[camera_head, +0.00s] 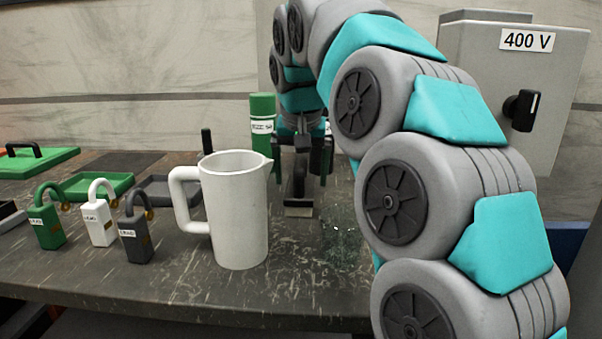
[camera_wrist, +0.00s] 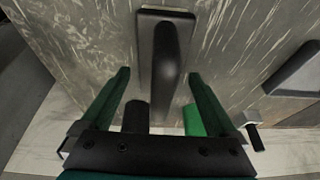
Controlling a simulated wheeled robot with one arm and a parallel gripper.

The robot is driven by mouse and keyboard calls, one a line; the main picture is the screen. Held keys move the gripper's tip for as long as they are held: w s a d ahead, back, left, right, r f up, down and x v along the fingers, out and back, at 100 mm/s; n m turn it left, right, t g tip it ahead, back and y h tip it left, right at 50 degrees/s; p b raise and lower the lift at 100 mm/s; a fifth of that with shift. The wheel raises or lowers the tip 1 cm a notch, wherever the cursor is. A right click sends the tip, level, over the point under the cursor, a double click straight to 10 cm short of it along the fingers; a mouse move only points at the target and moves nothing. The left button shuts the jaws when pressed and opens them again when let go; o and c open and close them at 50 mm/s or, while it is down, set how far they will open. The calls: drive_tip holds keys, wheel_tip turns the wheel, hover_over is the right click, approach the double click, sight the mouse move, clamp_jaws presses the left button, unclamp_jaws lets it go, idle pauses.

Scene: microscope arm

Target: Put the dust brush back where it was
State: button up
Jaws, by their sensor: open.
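The dust brush (camera_head: 298,188) stands on the dark worktop behind the white jug, with a black handle on a pale, flat base. In the wrist view its black handle (camera_wrist: 167,55) rises toward the camera, between and ahead of my fingers. My gripper (camera_head: 303,165) is above and around the brush's upper part in the head view. In the wrist view my gripper (camera_wrist: 158,76) is open, with a dark green finger on each side of the handle and visible gaps. I cannot tell exactly how deep the handle sits between the fingers.
A white jug (camera_head: 236,210) stands close in front. A clear, shard-like heap (camera_head: 341,240) lies right of it. Green (camera_head: 47,222), white (camera_head: 97,216) and grey (camera_head: 136,236) padlocks stand at left. A green labelled cylinder (camera_head: 263,112) is behind; a 400 V box (camera_head: 520,85) is at right.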

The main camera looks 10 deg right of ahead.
sight(303, 160)
drive_tip(key=shift+r, duration=0.1)
drive_tip(key=v, duration=0.4)
drive_tip(key=shift+s+r, duration=0.1)
drive_tip(key=shift+r, duration=0.2)
drive_tip(key=shift+s+d+r, duration=0.1)
drive_tip(key=shift+s+r, duration=0.15)
drive_tip(key=shift+r, duration=0.3)
drive_tip(key=shift+s+a+r, duration=0.2)
drive_tip(key=shift+r, duration=0.4)
